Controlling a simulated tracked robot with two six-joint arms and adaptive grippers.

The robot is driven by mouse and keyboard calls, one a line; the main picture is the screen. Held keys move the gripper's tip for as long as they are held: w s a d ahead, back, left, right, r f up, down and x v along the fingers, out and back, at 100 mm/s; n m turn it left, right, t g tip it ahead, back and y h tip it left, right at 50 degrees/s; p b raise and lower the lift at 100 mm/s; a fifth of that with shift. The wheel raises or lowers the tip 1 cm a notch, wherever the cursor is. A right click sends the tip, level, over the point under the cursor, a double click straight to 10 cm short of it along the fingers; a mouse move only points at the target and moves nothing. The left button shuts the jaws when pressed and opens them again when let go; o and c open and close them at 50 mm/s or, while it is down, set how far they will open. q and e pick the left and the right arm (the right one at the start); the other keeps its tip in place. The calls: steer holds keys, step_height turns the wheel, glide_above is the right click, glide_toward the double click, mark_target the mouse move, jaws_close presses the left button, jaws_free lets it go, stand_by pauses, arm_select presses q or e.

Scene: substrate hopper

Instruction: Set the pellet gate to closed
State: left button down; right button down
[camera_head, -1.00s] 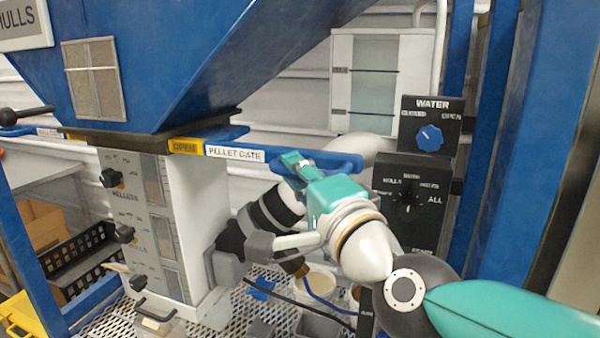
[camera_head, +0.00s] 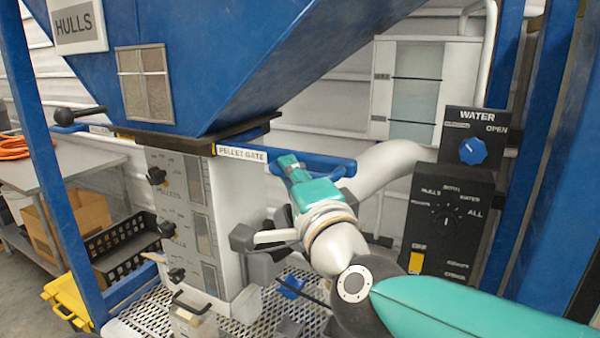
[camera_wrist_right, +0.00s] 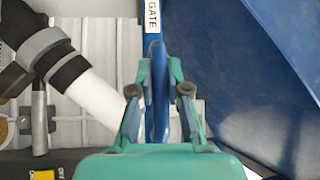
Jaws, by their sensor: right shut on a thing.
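The pellet gate is a flat blue slide bar (camera_head: 335,165) with a white PELLET GATE label (camera_head: 241,153), sticking out to the right from under the blue hopper. My right gripper (camera_head: 289,163), teal, is shut on the handle end of the bar. In the right wrist view the blue bar (camera_wrist_right: 157,50) runs between the two fingers (camera_wrist_right: 160,85), with the end of the label above them. My left gripper is not in view.
The blue hopper (camera_head: 225,60) hangs above the bar. A white panel column (camera_head: 190,220) with black knobs stands below it. A black WATER box (camera_head: 475,137) and a selector box (camera_head: 447,220) stand to the right. A metal grating (camera_head: 235,318) lies below.

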steer(key=shift+a+f, duration=0.15)
steer(key=shift+a, duration=0.05)
steer(key=c, duration=1.1)
jaws_free()
steer(key=shift+a, duration=0.2)
steer(key=shift+c, duration=0.2)
steer(key=shift+d, duration=0.2)
steer(key=v, duration=1.2)
